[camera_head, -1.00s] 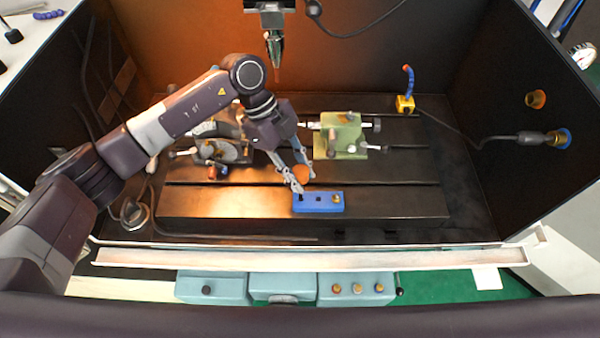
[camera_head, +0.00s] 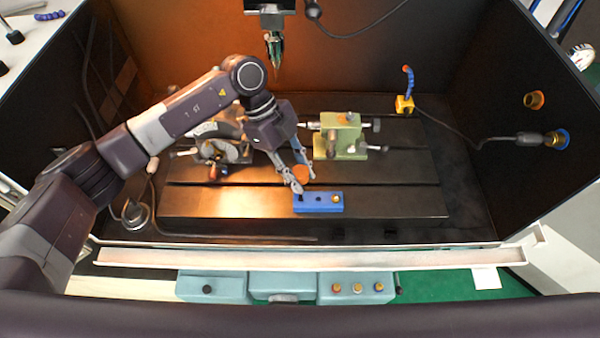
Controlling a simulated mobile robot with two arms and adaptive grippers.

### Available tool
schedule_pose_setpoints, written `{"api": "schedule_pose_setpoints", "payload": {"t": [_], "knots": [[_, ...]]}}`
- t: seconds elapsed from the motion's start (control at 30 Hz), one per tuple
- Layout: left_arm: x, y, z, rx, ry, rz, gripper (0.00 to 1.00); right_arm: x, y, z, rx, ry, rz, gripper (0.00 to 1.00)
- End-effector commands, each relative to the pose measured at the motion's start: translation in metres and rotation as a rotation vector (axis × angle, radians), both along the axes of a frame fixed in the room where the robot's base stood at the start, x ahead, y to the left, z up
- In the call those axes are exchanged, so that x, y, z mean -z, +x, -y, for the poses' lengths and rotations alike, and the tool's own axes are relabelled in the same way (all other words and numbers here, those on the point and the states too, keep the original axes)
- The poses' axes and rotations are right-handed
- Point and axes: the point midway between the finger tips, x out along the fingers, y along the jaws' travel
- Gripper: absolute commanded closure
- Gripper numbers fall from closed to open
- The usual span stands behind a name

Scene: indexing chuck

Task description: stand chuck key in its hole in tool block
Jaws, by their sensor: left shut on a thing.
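The blue tool block (camera_head: 325,203) lies on the slotted machine table, with a dark spot at its left end and a brass-coloured one at its right. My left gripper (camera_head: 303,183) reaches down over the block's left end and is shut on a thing. An orange piece (camera_head: 300,174), perhaps part of the chuck key, shows between its fingers. The rest of the key is hidden or too small to make out, so I cannot tell whether it touches the block. My right gripper is not in view.
The indexing chuck (camera_head: 228,150) stands behind the arm to the left. A pale green tailstock (camera_head: 340,138) stands behind the block. A spindle (camera_head: 274,45) hangs above. The table (camera_head: 400,200) is clear right of the block.

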Motion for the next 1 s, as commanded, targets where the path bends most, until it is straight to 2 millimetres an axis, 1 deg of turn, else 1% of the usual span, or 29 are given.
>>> {"api": "schedule_pose_setpoints", "payload": {"t": [0.27,1.0], "knots": [[0.002,0.0,0.0,0.0,0.0,0.0,1.0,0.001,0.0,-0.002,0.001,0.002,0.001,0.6],[0.021,0.0,0.0,-0.001,0.0,0.0,1.0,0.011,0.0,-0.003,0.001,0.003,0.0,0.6]]}}
